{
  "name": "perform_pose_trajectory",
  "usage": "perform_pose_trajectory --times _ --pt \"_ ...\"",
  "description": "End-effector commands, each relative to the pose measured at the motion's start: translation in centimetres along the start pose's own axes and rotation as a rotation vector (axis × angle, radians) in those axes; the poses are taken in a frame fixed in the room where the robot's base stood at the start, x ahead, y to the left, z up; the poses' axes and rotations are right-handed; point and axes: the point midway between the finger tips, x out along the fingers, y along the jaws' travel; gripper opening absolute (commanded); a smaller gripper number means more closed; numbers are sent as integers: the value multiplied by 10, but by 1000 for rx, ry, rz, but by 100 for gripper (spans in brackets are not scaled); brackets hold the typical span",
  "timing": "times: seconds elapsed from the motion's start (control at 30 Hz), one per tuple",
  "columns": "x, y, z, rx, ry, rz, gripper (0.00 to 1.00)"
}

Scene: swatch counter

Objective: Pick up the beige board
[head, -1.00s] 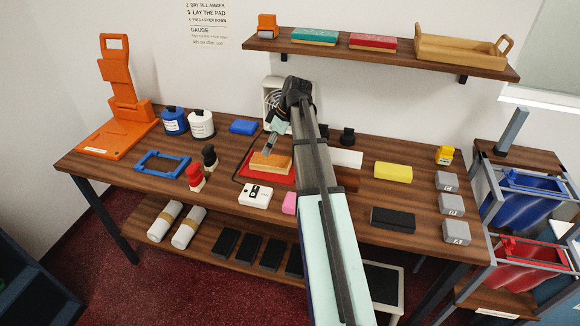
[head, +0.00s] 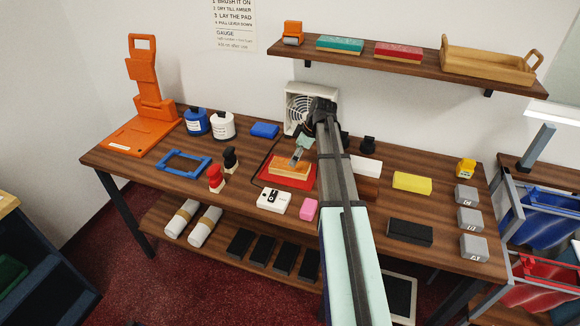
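A tan board with an orange-brown top (head: 281,166) lies on a red mat (head: 303,184) near the middle of the counter; it is the thing that best fits the beige board.
A white block with a black mark (head: 274,200), a pink block (head: 310,209) and red (head: 216,178) and black (head: 230,158) stamp-like items stand close in front and left. A blue frame (head: 183,164) lies further left. A shelf (head: 430,72) hangs above.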

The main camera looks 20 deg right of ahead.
Motion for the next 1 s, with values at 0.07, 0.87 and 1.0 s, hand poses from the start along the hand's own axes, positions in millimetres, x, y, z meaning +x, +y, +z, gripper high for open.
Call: perform_pose_trajectory --times 0.07,0.87,1.0 --pt "5 0 0 0 0 -1 100" --pt "62 4 2 1 0 0 100" --pt "62 4 3 1 0 0 100"
